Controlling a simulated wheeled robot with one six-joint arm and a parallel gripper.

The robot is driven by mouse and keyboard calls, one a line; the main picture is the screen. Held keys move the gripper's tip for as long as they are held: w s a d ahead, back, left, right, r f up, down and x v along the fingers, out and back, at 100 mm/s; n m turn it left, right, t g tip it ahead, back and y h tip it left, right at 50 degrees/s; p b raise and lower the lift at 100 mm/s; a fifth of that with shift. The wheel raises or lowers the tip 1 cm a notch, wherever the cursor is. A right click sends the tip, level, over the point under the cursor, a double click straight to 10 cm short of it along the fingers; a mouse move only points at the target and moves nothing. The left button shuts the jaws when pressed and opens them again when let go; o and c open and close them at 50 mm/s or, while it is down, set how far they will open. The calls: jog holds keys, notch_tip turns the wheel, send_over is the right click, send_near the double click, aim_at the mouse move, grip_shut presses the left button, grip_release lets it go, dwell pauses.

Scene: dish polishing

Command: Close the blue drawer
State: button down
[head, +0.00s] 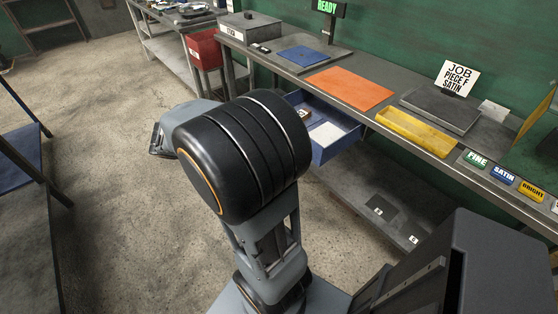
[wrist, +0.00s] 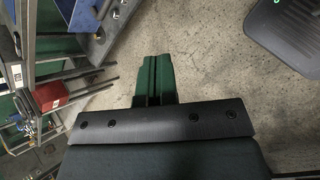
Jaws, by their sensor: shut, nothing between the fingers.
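The blue drawer (head: 345,140) stands pulled out from under the long bench, right of my arm in the head view. Its near left part is hidden behind my arm. Inside it show a small brown item (head: 304,115) and a pale, flat item (head: 326,134). My gripper (wrist: 152,62) is shut and empty, with its fingers together over bare floor in the wrist view. In the head view, the end of my arm is left of the drawer and apart from it. A blue surface shows at the top left of the wrist view; I cannot tell if it is the drawer.
The bench top holds an orange mat (head: 349,88), a yellow tray (head: 415,130), a blue mat (head: 303,56) and a job sign (head: 458,77). A lower shelf (head: 385,195) runs below.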

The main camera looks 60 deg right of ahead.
jog(key=w+d+f+n+g+h+b, duration=0.25)
jog(key=d+f+n+h+b, duration=0.45)
jog(key=d+f, duration=0.65)
jog(key=w+f+b+x, duration=0.1)
jog(key=b+x, duration=0.1)
jog(key=x, duration=1.1)
jog(key=shift+d+f+n+y, duration=0.3)
jog(key=shift+d+f, duration=0.05)
jog(key=shift+d, duration=0.05)
jog(key=shift+s, duration=0.15)
